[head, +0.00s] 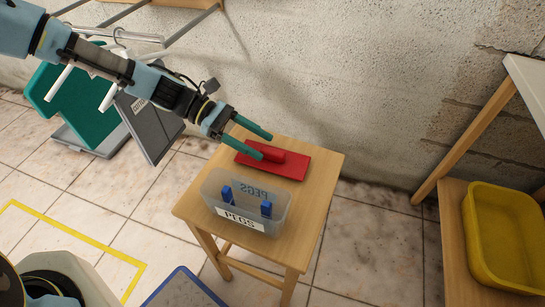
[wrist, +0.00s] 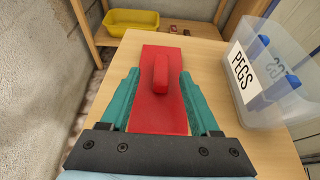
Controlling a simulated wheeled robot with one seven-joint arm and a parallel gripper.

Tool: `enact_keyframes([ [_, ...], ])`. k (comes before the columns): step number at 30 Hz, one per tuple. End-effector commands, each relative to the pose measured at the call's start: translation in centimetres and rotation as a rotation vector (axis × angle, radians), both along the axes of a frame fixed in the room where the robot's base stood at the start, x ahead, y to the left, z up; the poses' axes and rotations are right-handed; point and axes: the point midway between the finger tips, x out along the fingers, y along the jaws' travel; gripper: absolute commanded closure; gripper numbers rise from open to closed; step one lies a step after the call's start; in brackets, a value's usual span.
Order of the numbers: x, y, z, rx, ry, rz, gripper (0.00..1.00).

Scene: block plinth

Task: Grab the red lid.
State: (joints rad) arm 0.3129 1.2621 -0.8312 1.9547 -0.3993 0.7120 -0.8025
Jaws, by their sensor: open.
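The red lid (head: 285,163) lies flat on a small wooden stool (head: 317,166), behind a clear bin. A raised red bar handle runs along its middle. In the wrist view the lid (wrist: 157,107) lies ahead of and below my gripper (wrist: 158,98), its handle between the two teal fingers. In the head view my gripper (head: 266,145) is at the lid's left end, open and empty. I cannot tell exactly how high the fingertips are above the lid. The clear bin (head: 280,228) labelled PEGS stands at the stool's front with blue pegs inside.
The bin stands close to the lid, at right in the wrist view (wrist: 278,110). A concrete wall (head: 350,90) is behind the stool. A yellow tray (head: 490,250) sits on a wooden shelf at right.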

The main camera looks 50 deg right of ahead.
Motion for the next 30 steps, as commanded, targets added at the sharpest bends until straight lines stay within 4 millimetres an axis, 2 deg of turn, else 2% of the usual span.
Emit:
enact_keyframes([
  [3,-1.9,-0.2,-0.6,0.000,0.005,-0.005,0.38],
  [8,-3.6,-0.7,-1.4,0.000,0.002,-0.003,0.38],
  [17,-4.0,-0.9,-1.7,0.000,-0.001,-0.001,0.38],
  [30,-4.0,-0.9,-1.7,0.000,-0.001,-0.001,0.86],
])
